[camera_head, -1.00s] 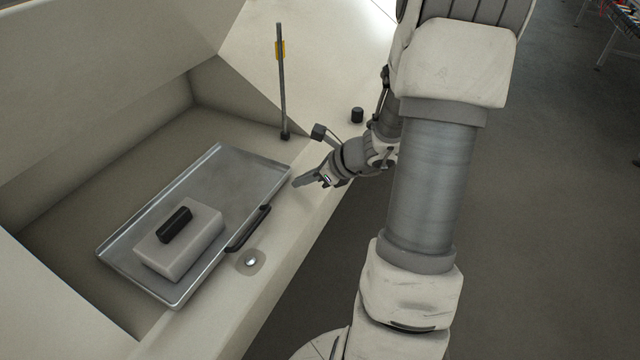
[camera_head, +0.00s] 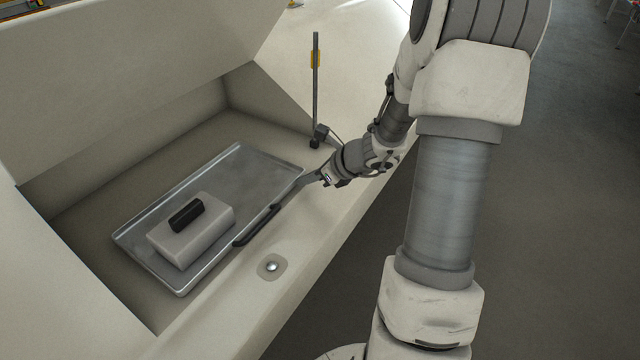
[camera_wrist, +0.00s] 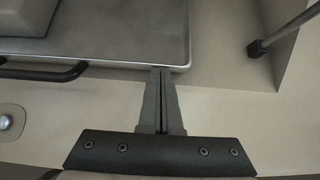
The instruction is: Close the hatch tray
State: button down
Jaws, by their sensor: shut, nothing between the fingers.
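The hatch tray (camera_head: 258,172) is a shallow grey metal tray lying in a beige recess. It has a black bar handle (camera_head: 258,226) along its front edge. A pale block with a black grip (camera_head: 192,238) sits on the tray. My gripper (camera_head: 307,180) is shut and empty, its fingertips at the tray's front right corner. In the wrist view the closed fingers (camera_wrist: 161,72) meet the tray's edge (camera_wrist: 120,62) near its corner, right of the handle (camera_wrist: 45,74). I cannot tell whether they press on it.
A round silver button (camera_head: 271,267) is on the front ledge. Sloped beige walls (camera_head: 120,75) enclose the recess.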

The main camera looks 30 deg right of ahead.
aim_at(240, 157)
jog(key=w+a+p, duration=0.1)
jog(key=w+a, duration=0.2)
jog(key=w, duration=0.2)
jog(key=w+a+p, duration=0.1)
jog(key=w+a, duration=0.2)
jog(key=w, duration=0.2)
jog(key=w+a+p, duration=0.1)
jog(key=w+a, duration=0.2)
jog(key=w, duration=0.3)
jog(key=shift+a, duration=0.15)
jog(key=shift+w+a+r, duration=0.1)
jog(key=shift+a+r, duration=0.1)
